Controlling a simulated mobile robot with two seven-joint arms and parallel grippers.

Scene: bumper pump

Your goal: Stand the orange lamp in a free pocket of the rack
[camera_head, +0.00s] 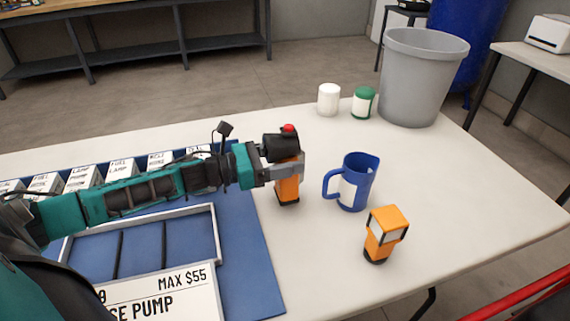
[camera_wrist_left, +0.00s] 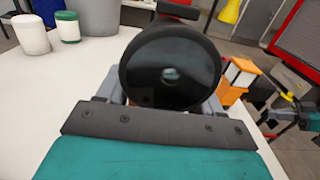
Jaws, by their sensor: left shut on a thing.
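My left gripper (camera_head: 287,172) is shut on an orange lamp (camera_head: 288,190) with a black round head and a red knob on top. The lamp is upright beside the blue mat; I cannot tell whether its base touches the table. Its black head (camera_wrist_left: 170,68) fills the middle of the left wrist view. A second orange lamp (camera_head: 383,235), with a box head and pale face, stands on the table; it also shows in the wrist view (camera_wrist_left: 236,78). The grey-rimmed rack (camera_head: 217,235) has dark dividers and empty visible pockets. My right gripper (camera_wrist_left: 268,118) seems to show small at the wrist view's right.
A blue mug (camera_head: 354,183) stands between the lamps. A white jar (camera_head: 328,99), a green-topped jar (camera_head: 363,103) and a grey bin (camera_head: 415,80) stand behind. Labelled boxes (camera_head: 83,178) line the mat (camera_head: 250,270) behind my left arm. A price sign (camera_head: 160,300) fronts the rack.

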